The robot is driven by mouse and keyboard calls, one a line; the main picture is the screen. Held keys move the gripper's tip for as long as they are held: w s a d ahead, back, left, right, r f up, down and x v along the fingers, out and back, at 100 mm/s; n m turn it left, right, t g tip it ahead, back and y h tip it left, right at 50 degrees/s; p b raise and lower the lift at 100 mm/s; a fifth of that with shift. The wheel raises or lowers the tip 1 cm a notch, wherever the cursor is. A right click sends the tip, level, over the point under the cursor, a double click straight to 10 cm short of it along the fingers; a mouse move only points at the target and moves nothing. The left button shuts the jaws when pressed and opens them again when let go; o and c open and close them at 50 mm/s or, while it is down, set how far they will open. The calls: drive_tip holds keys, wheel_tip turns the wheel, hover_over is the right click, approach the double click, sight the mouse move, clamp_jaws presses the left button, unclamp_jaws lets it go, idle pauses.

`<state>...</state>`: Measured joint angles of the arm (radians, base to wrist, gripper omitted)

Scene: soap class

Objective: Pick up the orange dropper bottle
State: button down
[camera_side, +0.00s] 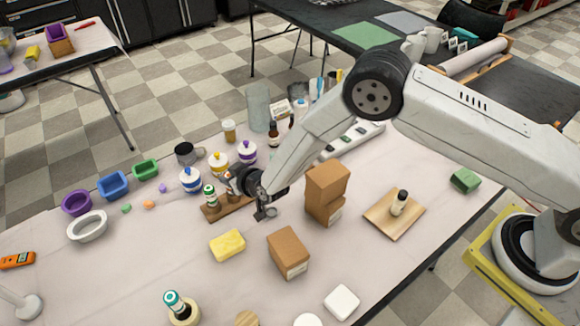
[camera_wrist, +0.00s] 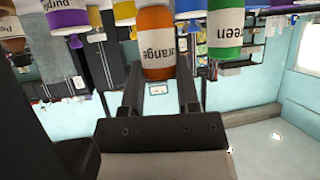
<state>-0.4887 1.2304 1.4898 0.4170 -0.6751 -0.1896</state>
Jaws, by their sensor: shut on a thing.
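The orange dropper bottle (camera_wrist: 156,45) has an orange body and a white label reading "orange". In the wrist view it sits between the two black fingers of my gripper (camera_wrist: 160,72), which is shut on it. In the side view my gripper (camera_side: 233,183) reaches left to the row of small bottles at the wooden rack (camera_side: 240,203), and the orange bottle is mostly hidden there. The green bottle (camera_wrist: 225,34) stands close beside it in the wrist view and also shows in the side view (camera_side: 209,195). A purple bottle (camera_wrist: 68,14) is on the other side.
White bottles with blue, yellow and purple caps (camera_side: 190,180) stand just behind the rack. A yellow sponge (camera_side: 227,245) and cardboard boxes (camera_side: 288,252) lie in front.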

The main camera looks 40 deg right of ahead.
drive_tip(key=shift+r, duration=0.45)
drive_tip(key=w+d+r+v, duration=0.1)
drive_tip(key=v, duration=0.7)
drive_tip(key=w+r+v, duration=0.1)
drive_tip(key=v, duration=0.8)
drive_tip(key=shift+s+d+r, duration=0.3)
drive_tip(key=shift+d+r, duration=0.15)
drive_tip(key=shift+r, duration=0.05)
